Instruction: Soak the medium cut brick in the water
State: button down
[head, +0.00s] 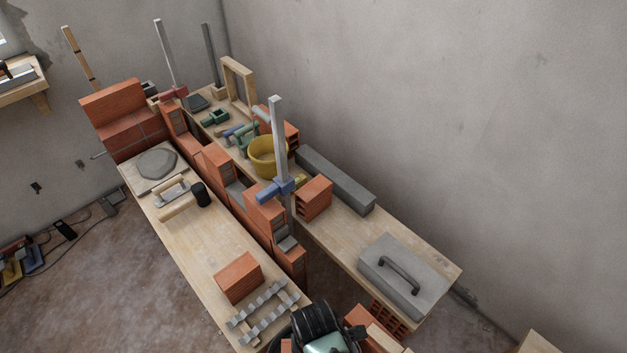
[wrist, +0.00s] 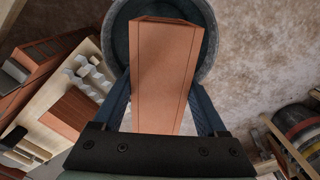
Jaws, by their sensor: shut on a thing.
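My gripper (wrist: 163,108) is shut on an orange-red brick (wrist: 162,75), with one blue finger on each side of it in the wrist view. The brick points away from the wrist and lies across the opening of a round grey bucket (wrist: 208,38). The brick covers most of the opening, so no water surface shows clearly. I cannot tell whether the brick's far end is above the rim or below it. In the head view, my arm shows at the bottom edge, and the gripper and this bucket cannot be made out there.
A plank bench (head: 195,245) holds a loose brick (head: 238,277), grey notched strips (head: 264,312) and a trowel (head: 172,190). A brick wall (head: 216,168) runs behind it. A second plank carries a yellow bucket (head: 262,157) and a grey handled block (head: 400,275). Floor lies around the grey bucket.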

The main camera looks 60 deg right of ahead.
notch_tip(320, 180, down, 13)
jog(key=b, duration=0.9)
jog(key=shift+r, duration=0.15)
dwell(0.9)
notch_tip(320, 180, up, 11)
jog(key=p, duration=1.1)
jog(key=shift+r, duration=0.1)
dwell(0.5)
notch_tip(320, 180, up, 4)
jog(key=p, duration=0.4)
